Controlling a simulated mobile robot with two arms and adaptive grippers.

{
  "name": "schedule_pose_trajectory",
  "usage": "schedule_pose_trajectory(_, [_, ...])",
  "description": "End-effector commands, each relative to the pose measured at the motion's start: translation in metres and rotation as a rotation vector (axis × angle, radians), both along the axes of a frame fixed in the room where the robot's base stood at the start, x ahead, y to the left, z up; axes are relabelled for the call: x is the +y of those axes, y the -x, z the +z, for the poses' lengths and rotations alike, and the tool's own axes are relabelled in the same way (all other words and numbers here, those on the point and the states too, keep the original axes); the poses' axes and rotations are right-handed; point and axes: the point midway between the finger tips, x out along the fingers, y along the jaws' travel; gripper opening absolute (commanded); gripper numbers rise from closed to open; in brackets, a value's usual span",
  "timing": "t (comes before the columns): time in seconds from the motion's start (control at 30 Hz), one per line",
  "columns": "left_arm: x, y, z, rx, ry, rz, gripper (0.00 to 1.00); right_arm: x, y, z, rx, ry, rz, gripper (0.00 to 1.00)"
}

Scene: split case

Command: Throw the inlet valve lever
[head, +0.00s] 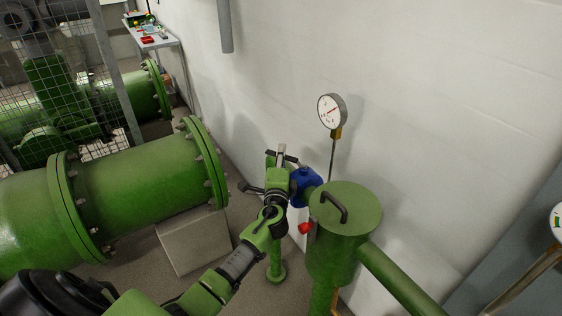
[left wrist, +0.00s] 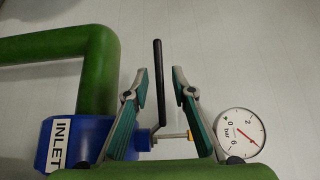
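The inlet valve has a blue body (left wrist: 82,142) with a white INLET label, at the lower left of the left wrist view. Its lever (left wrist: 158,75) is a long black bar standing nearly upright in that picture, joined to a metal stem at its lower end. My left gripper (left wrist: 160,76) is open, with one finger on each side of the lever. Gaps show between the lever and both fingers. In the head view the left gripper (head: 284,158) is beside the blue valve body (head: 306,184), which my arm partly hides. My right gripper is not in view.
A pressure gauge (head: 332,111) rises on a thin stem near the white wall. A green vessel (head: 345,210) with a top handle stands right of the valve, with a red knob (head: 305,228) at its side. A large flanged green pipe (head: 140,185) lies to the left.

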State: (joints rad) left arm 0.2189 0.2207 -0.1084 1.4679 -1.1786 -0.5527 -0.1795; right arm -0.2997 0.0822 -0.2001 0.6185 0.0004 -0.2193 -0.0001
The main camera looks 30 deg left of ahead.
Motion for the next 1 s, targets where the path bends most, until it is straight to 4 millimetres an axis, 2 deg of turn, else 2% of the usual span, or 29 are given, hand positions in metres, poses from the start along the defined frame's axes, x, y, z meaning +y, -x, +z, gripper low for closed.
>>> schedule_pose_trajectory(0.17, [-0.009, 0.018, -0.002, 0.002, 0.002, 0.0, 0.24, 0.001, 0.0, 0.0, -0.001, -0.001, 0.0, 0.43])
schedule_pose_trajectory(0.4, [-0.032, 0.064, -0.002, 0.003, 0.004, -0.001, 0.24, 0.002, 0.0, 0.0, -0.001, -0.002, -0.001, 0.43])
schedule_pose_trajectory(0.6, [-0.047, 0.094, -0.002, 0.004, 0.002, 0.0, 0.24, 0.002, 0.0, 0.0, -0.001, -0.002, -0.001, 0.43])
schedule_pose_trajectory(0.8, [-0.053, 0.106, -0.001, 0.003, 0.001, 0.0, 0.24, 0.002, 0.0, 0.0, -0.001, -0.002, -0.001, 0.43])
schedule_pose_trajectory(1.0, [-0.053, 0.107, -0.001, 0.002, 0.001, 0.0, 0.24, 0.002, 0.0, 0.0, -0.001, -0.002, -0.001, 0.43])
